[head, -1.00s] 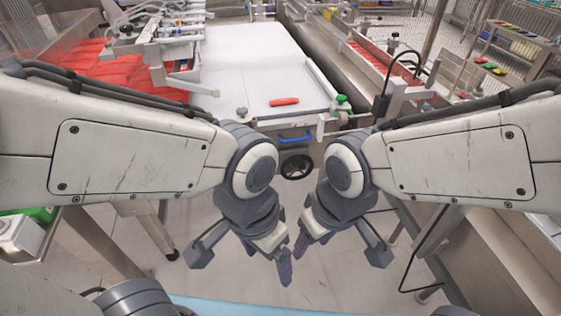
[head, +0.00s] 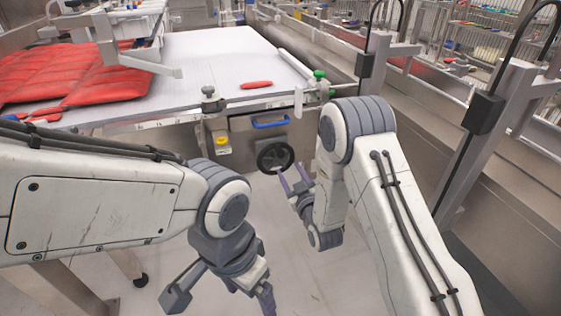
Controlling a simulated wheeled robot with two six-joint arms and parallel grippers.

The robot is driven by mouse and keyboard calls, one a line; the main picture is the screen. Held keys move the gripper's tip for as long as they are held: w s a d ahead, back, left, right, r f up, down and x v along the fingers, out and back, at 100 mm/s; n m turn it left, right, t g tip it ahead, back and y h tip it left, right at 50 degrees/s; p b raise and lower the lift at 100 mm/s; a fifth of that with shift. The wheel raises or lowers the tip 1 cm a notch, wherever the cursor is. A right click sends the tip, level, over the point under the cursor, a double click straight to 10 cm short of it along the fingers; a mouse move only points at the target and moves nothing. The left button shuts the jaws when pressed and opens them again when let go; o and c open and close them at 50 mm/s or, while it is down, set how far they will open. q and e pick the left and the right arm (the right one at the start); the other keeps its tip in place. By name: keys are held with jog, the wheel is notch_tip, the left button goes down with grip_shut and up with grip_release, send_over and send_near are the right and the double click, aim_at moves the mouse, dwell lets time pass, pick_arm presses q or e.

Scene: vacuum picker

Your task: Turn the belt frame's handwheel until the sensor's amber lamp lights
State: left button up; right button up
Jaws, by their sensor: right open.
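The black handwheel (head: 275,155) sits on the front end of the belt frame (head: 160,118), below a blue handle. My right gripper (head: 291,176) is open and empty, with its fingers pointing up toward the wheel's lower right; whether they touch it I cannot tell. My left gripper (head: 262,299) hangs low at the bottom of the picture, below the wheel, and its jaw opening is unclear. Black boxes on metal posts stand right of the belt, a near one (head: 484,113) and a farther one (head: 366,66); which is the sensor I cannot tell. No lit amber lamp is visible.
A red piece (head: 256,85) lies on the white belt (head: 215,65). Red packs (head: 75,75) lie at the left. Floor below the wheel is clear.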

aim_at(281, 155)
jog(key=x, duration=1)
jog(key=shift+w, duration=0.2)
grip_shut()
dwell(1.1)
